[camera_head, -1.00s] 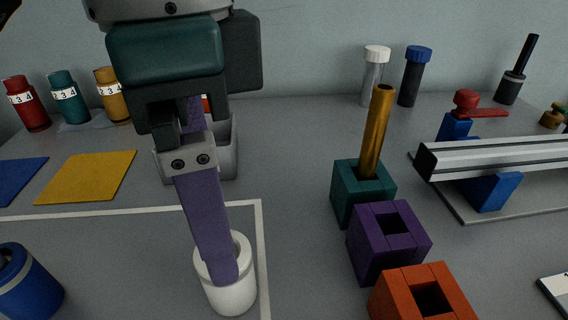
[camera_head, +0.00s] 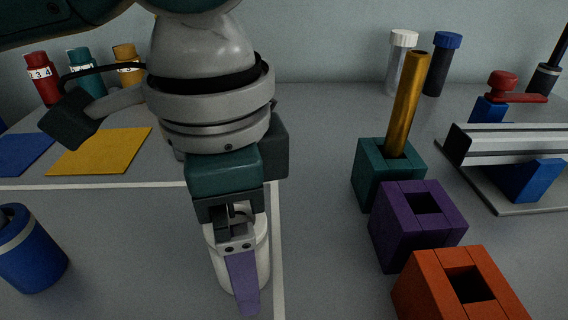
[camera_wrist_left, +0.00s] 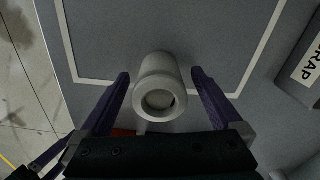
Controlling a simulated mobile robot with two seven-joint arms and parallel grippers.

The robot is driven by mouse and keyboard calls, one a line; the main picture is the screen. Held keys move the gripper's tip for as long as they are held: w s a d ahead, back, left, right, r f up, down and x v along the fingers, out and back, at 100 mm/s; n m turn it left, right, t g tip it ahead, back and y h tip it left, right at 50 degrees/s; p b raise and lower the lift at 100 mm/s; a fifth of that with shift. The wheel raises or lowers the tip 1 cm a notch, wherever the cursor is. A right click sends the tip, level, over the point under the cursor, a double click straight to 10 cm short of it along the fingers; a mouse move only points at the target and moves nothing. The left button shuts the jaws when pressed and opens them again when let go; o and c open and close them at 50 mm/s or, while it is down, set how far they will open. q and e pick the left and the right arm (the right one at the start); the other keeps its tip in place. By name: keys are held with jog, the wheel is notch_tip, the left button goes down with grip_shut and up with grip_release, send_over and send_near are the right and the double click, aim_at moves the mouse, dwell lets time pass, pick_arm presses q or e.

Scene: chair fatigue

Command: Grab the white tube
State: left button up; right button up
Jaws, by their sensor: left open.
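The white tube (camera_head: 262,250), a short hollow cylinder, stands inside a white-taped outline and is partly hidden behind my left gripper (camera_head: 243,285) in the head view. In the left wrist view the white tube (camera_wrist_left: 160,80) shows its round open end, between the two purple fingers of my left gripper (camera_wrist_left: 161,76). The fingers are open, with a visible gap on each side of the tube. My right gripper is not in view.
Teal (camera_head: 370,185), purple (camera_head: 400,240) and orange (camera_head: 425,290) square blocks stand to the right; a golden rod (camera_head: 407,105) rises from the teal one. A blue cylinder (camera_head: 30,255) is at left. A box lettered "RAP" (camera_wrist_left: 308,65) shows in the wrist view.

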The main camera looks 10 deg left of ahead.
pick_arm(q)
jog(key=c, duration=1.5)
